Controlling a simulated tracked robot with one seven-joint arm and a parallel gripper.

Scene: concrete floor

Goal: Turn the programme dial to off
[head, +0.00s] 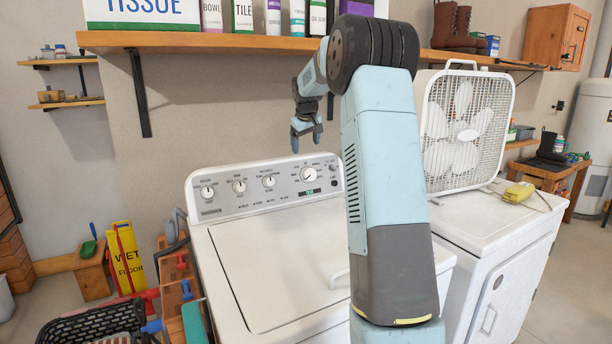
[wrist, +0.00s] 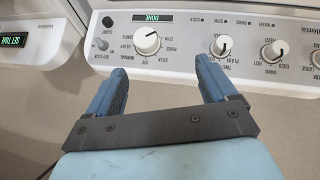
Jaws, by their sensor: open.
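The washer's control panel (head: 262,188) carries a row of white knobs. The programme dial (head: 308,174) is the largest knob, at the right of the row; in the wrist view the panel appears upside down and the dial (wrist: 147,41) shows between the fingertips, beyond them. I cannot read its exact setting. A small display (wrist: 152,18) by it reads DONE. My gripper (head: 306,142) is open and empty, pointing down above and behind the dial in the head view. It is apart from the dial. Both blue fingers show in the wrist view (wrist: 162,68).
Smaller knobs (head: 239,186) sit left of the dial. A wooden shelf (head: 240,42) with bottles runs above. A white box fan (head: 466,130) stands right on the dryer (head: 488,235), near a yellow device (head: 518,192). The washer lid (head: 280,270) is shut and bare.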

